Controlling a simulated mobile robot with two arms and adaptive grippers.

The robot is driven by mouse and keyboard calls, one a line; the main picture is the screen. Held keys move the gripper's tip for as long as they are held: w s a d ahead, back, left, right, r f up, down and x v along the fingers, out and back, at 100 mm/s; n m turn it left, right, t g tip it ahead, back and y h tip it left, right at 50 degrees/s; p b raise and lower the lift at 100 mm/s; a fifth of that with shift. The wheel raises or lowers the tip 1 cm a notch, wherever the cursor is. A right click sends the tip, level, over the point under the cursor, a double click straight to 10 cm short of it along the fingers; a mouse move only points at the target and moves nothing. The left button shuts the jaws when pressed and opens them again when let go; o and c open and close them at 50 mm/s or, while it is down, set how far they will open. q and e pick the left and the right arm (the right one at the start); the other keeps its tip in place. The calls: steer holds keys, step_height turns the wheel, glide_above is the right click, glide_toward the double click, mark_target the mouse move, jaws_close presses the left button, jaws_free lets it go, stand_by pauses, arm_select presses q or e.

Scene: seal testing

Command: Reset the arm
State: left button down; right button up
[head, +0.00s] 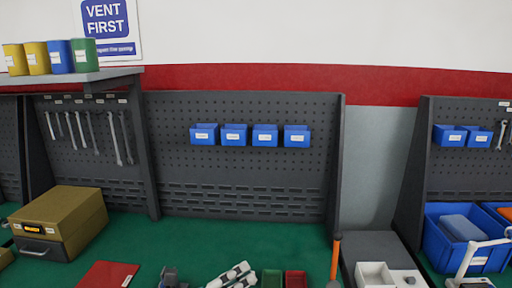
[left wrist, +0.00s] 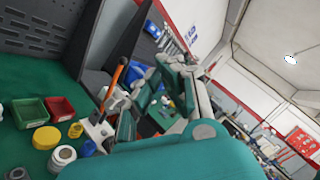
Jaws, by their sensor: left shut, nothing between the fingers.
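My left gripper (left wrist: 173,70) shows in the left wrist view, beyond the rounded teal housing at the bottom. Its grey-white and teal fingers come together at the tips, with a gap lower down between them. It is shut and holds nothing. It is off the green bench top (left wrist: 45,85), with the orange-handled tool and a white block to its left in the picture. My right gripper is in neither view.
A green bin (head: 271,279), a red bin (head: 295,279) and an upright orange handle (head: 336,257) stand along the front. A yellow cap (left wrist: 46,137) and grey rings lie before the bins. A brown box (head: 60,222) stands left. The bench's middle back is clear.

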arm_select(q)
steer(key=w+a+f+n+t+y, duration=0.25)
steer(key=a+n+t+y, duration=0.85)
steer(key=n, duration=0.9)
steer(key=s+a+f+n+g+y, duration=0.4)
steer(key=f+n+g, duration=0.1)
steer(key=f, duration=0.2)
steer(key=s+a+f+n+g+y, duration=0.4)
steer(key=s+f+n+g, duration=0.1)
steer(key=f, duration=0.1)
steer(key=s+d+f+n+g+h, duration=0.15)
steer(key=s+f+g, duration=0.3)
steer(key=s, duration=0.45)
steer(key=s+f+n+g+h, duration=0.1)
steer(key=s+f+n+g, duration=0.3)
steer(key=s, duration=0.4)
steer(key=s+f+m+g+b, duration=0.1)
steer(key=s+f+b, duration=0.2)
steer(key=f, duration=2.9)
steer(key=s+a+f+g+b, duration=0.1)
steer(key=s+a+f+b, duration=0.1)
steer(key=s+f, duration=1.3)
steer(key=shift+s+a+f+y, duration=0.3)
steer(key=shift+a+f+y, duration=0.05)
steer(key=shift+a+f, duration=0.25)
